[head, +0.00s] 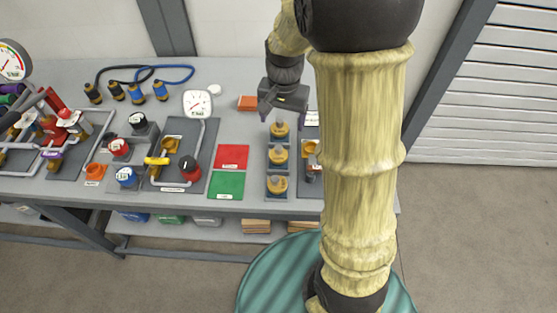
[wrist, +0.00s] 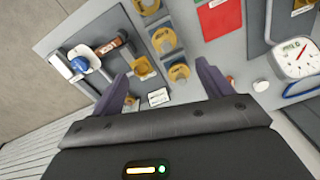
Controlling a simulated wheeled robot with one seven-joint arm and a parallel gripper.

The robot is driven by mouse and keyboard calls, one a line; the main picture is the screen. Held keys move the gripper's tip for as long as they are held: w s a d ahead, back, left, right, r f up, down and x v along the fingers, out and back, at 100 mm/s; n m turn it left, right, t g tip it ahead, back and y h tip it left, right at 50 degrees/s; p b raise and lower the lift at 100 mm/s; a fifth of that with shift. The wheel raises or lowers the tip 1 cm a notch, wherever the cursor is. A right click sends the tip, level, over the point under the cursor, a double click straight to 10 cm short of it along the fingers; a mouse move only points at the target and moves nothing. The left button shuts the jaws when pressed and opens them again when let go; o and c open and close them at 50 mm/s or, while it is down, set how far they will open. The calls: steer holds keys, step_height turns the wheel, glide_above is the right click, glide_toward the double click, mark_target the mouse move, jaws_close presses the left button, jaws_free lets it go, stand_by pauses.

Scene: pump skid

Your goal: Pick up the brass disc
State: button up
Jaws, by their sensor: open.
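Three round brass pieces stand in a row on grey-blue pads on the bench: a far one (head: 279,130), a middle one (head: 278,155) and a near one (head: 277,185). I cannot tell which of them, if any, is the brass disc. My gripper (head: 281,112) is open and empty, just above and behind the far one. In the wrist view the far piece (wrist: 179,72) lies between my open fingers (wrist: 164,72), apart from them. The middle piece (wrist: 164,39) and the near piece (wrist: 147,8) lie farther up that view.
A panel with an orange-yellow fitting (wrist: 145,67) stands beside the row, partly hidden by my arm in the head view. Red (head: 232,157) and green (head: 226,186) mats lie left of the row. An orange block (head: 247,102), white disc (head: 215,90) and gauge (head: 198,103) stand behind.

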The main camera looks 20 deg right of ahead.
mark_target(279, 148)
steer(key=w, duration=0.1)
steer(key=w+m, duration=0.2)
steer(key=shift+w+a+f+g, duration=0.1)
steer(key=shift+w+f+g, duration=0.05)
steer(key=shift+f+g, duration=0.2)
steer(key=shift+f, duration=0.15)
step_height(279, 148, down, 12)
steer(key=shift+p, duration=0.45)
steer(key=shift+s+f+p, duration=0.15)
steer(key=shift+f+p, duration=0.2)
steer(key=shift+f, duration=0.95)
steer(key=shift+s+f+p, duration=0.15)
steer(key=shift+f+p, duration=0.2)
steer(key=shift+f, duration=0.95)
